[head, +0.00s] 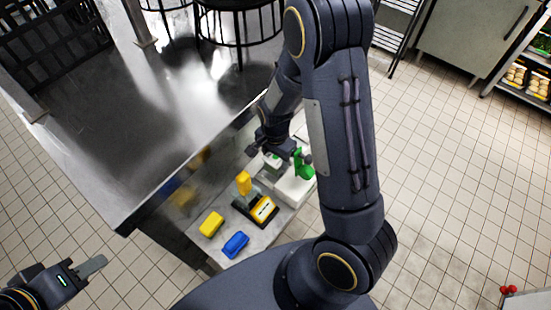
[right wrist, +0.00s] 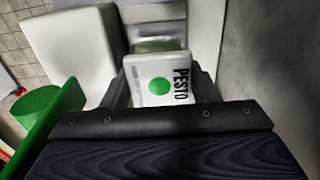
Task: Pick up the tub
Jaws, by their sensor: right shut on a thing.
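The tub (right wrist: 160,82) is white, with a green dot and the word PESTO on its lid, in the right wrist view. In the head view the tub (head: 272,162) is small and partly covered by my gripper. My right gripper (right wrist: 163,90) has one finger on each side of the tub and is shut on it. In the head view my right gripper (head: 274,151) points down over the small counter. My left gripper (head: 92,268) is at the lower left, away from the tub; only one finger shows clearly.
A white box (head: 294,188) and a green object (head: 303,163) stand close beside the tub. A black and yellow device (head: 261,210), a yellow block (head: 211,224) and a blue block (head: 235,244) are nearer on the counter. A large metal table (head: 110,130) adjoins at the left.

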